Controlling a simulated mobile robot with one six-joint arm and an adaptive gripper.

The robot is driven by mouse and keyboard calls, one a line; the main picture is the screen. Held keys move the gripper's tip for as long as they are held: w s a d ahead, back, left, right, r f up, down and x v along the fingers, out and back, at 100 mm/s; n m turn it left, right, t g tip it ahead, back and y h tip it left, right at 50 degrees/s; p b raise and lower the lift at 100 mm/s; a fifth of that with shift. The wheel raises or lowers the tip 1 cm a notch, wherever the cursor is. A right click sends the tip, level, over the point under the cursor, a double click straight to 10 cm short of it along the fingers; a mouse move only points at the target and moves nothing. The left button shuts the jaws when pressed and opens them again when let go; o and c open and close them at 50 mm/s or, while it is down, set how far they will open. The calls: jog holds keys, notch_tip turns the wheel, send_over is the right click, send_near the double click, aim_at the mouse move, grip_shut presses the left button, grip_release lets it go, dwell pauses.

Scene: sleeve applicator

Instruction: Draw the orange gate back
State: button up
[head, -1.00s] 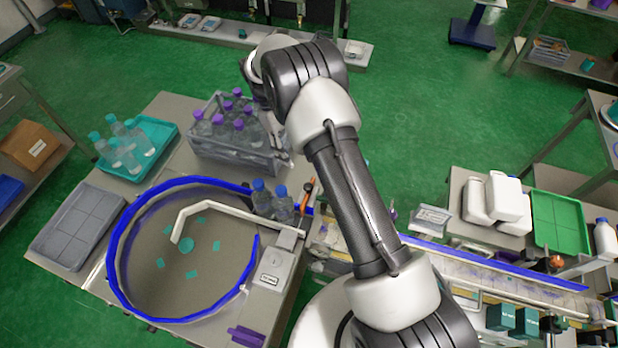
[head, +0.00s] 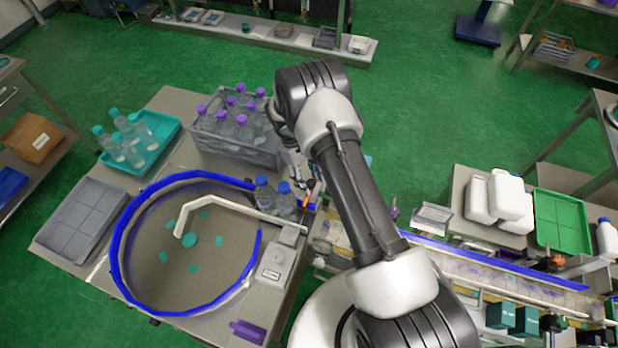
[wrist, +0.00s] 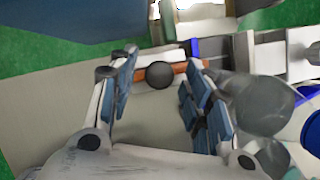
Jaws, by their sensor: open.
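The orange gate (head: 306,201) stands at the near end of the conveyor, beside the round table. In the wrist view the orange bar (wrist: 180,68) carries a round dark knob (wrist: 159,75). My gripper (wrist: 160,67) is open, with one blue-padded finger on each side of the knob. I cannot tell whether either finger touches it. In the head view my gripper (head: 297,170) is partly hidden by my arm, just behind the gate.
Two blue-capped bottles (head: 284,203) stand close left of the gate; one blurred bottle (wrist: 258,103) is beside the right finger. The blue-rimmed round table (head: 118,250) has a white guide arm (head: 240,207). A crate of purple-capped bottles (head: 240,155) stands behind.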

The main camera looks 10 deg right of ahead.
jog(key=shift+c, duration=0.2)
grip_shut()
dwell(0.4)
